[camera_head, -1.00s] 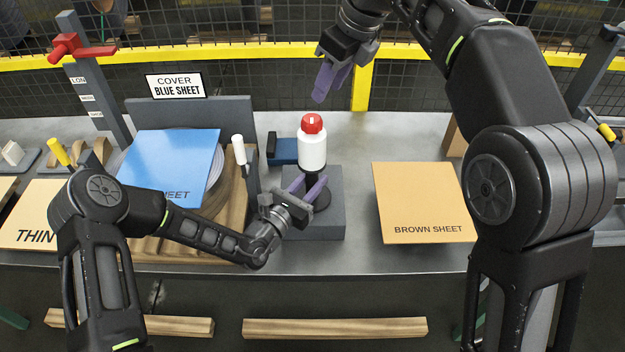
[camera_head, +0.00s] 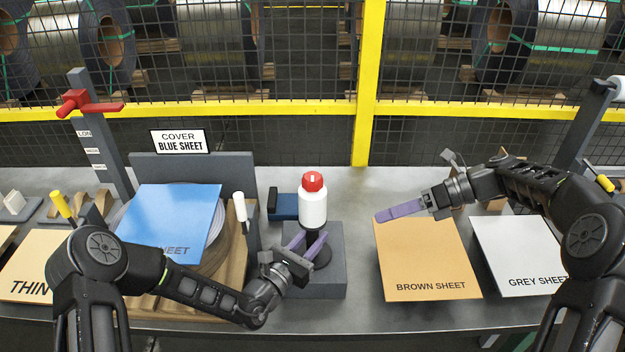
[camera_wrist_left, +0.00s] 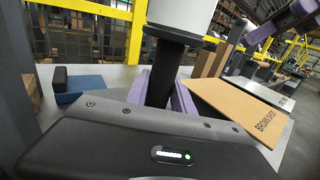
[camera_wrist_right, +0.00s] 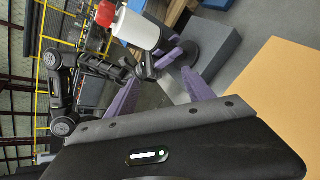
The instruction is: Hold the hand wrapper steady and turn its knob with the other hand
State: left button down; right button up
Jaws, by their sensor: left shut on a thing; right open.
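The hand wrapper (camera_head: 312,208) stands upright on a grey block (camera_head: 327,287). It has a white body, a red knob (camera_head: 313,181) with a white mark on top, and a black neck and round foot below. My left gripper (camera_head: 310,246) is shut on the black neck, which shows between its purple fingers in the left wrist view (camera_wrist_left: 164,75). My right gripper (camera_head: 400,211) is open and empty, to the right of the hand wrapper and above the brown sheet's far left corner. In the right wrist view the hand wrapper (camera_wrist_right: 137,27) lies beyond the fingers, apart from them.
A brown sheet (camera_head: 425,255) and a grey sheet (camera_head: 520,250) lie to the right. A blue sheet (camera_head: 170,215), a white-tipped lever (camera_head: 239,207) and a blue box (camera_head: 285,205) are left of the wrapper. The bench between wrapper and brown sheet is clear.

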aim_at(312, 180)
jog(key=w+a+r+n+t+y, duration=0.1)
jog(key=a+r+n+t+y, duration=0.2)
jog(key=a+r+n+y, duration=0.2)
jog(key=r+n, duration=0.1)
jog(key=n, duration=0.1)
jog(key=shift+w+a+r+n, duration=0.15)
jog(key=shift+a+r+n, duration=0.1)
jog(key=shift+n, duration=0.05)
jog(key=shift+a, duration=0.15)
jog(key=a, duration=0.3)
jog(key=w+a, duration=0.1)
jog(key=a, duration=0.3)
jog(key=w+a, duration=0.1)
jog(key=a, duration=0.3)
jog(key=shift+w+a, duration=0.15)
jog(key=shift+a, duration=0.1)
jog(key=shift+c, duration=0.2)
grip_shut()
